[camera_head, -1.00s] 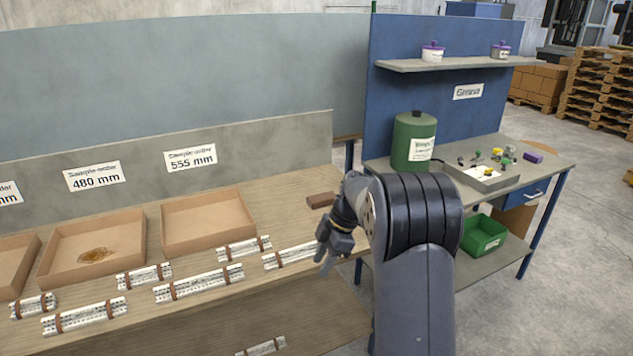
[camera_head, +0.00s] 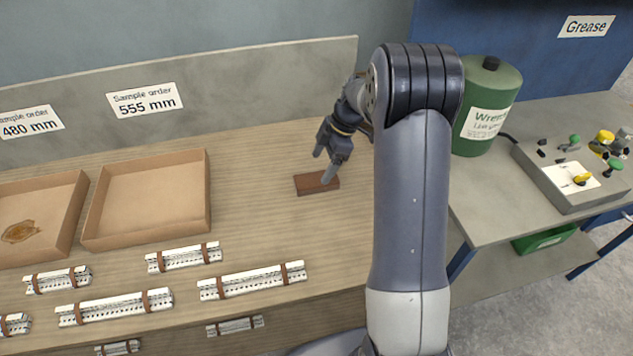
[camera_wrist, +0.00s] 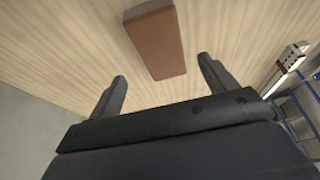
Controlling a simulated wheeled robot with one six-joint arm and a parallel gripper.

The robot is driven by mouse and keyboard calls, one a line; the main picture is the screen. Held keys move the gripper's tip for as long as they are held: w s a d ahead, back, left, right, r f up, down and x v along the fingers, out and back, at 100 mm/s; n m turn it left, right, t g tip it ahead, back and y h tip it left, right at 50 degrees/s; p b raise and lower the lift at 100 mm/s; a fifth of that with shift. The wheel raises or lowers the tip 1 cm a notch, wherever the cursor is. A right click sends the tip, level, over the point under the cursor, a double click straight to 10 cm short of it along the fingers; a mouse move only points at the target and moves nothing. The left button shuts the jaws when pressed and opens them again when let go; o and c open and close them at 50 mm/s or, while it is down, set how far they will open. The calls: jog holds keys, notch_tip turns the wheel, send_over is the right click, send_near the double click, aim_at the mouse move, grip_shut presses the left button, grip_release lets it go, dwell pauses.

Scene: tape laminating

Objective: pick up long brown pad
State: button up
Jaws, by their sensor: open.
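The long brown pad (camera_head: 309,184) is a flat brown block lying on the wooden bench top, right of the cardboard trays in the head view. In the wrist view the pad (camera_wrist: 155,42) lies ahead of my gripper, between the lines of its two fingers, with its far end near the top edge. My gripper (camera_head: 326,166) is open and empty, above and close to the pad in the head view. In the wrist view my gripper's fingers (camera_wrist: 163,84) stand apart with bare wood between them. A gap between fingertips and pad cannot be judged exactly.
Two cardboard trays (camera_head: 208,215) stand at the left. Several white perforated strips with brown bands (camera_head: 252,281) lie along the front of the bench. A green canister (camera_head: 487,112) and a grey control box (camera_head: 562,190) stand on the right-hand table. Bare wood surrounds the pad.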

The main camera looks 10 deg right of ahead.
aim_at(317, 179)
jog(key=shift+s+d+p+x, duration=0.1)
jog(key=shift+d+p+x, duration=0.1)
jog(key=shift+x, duration=1)
jog(key=shift+s+d+p+x, duration=0.1)
jog(key=shift+p+x, duration=0.05)
jog(key=shift+x, duration=1)
jog(key=shift+f, duration=0.15)
jog(key=shift+c, duration=0.6)
jog(key=c, duration=1)
jog(key=shift+o, duration=0.2)
notch_tip(317, 179, up, 10)
jog(key=shift+b, duration=0.35)
